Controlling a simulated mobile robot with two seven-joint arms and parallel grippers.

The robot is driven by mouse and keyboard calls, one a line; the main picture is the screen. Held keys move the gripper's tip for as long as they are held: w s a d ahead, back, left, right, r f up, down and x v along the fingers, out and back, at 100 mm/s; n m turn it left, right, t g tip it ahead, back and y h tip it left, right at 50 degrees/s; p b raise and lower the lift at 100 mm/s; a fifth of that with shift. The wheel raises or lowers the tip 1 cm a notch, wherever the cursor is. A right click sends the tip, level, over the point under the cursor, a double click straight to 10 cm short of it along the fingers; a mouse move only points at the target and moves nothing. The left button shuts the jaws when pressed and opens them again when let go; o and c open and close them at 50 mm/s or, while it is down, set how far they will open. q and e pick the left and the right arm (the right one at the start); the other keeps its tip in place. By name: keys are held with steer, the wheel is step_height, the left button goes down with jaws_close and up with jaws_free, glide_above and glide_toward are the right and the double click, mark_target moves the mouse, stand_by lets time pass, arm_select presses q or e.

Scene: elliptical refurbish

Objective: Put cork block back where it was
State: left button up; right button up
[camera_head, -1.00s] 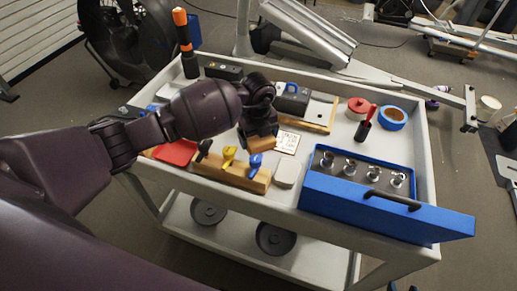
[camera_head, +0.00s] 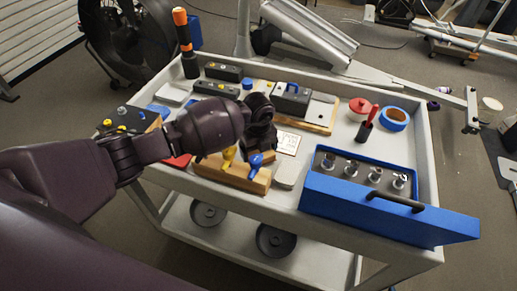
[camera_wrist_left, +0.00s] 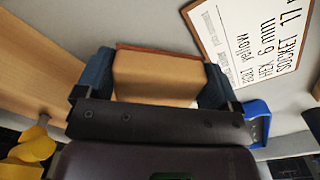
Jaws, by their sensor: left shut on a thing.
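The cork block (camera_wrist_left: 155,78) is a tan block held between the blue-grey fingertips of my left gripper (camera_wrist_left: 155,82) in the left wrist view. In the head view my left gripper (camera_head: 260,146) is over the cart top, just behind the wooden rack with coloured knobs, and hides the block. A thin reddish-brown edge shows at the far side of the block in the wrist view; I cannot tell whether the block touches it. My right gripper is not in view.
The wooden rack (camera_head: 222,174) with yellow and blue knobs is close in front. A written card (camera_head: 287,143) lies right of the gripper. A blue socket box (camera_head: 340,196) fills the front right. A grey device on a wooden board (camera_head: 320,122) stands behind.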

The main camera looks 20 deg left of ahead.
arm_select(q)
steer(key=shift+f, duration=0.25)
steer(key=o, duration=0.6)
steer(key=shift+o, duration=0.2)
steer(key=shift+r, duration=0.55)
step_height(320, 180, up, 12)
steer(key=p, duration=0.1)
steer(key=shift+f, duration=0.15)
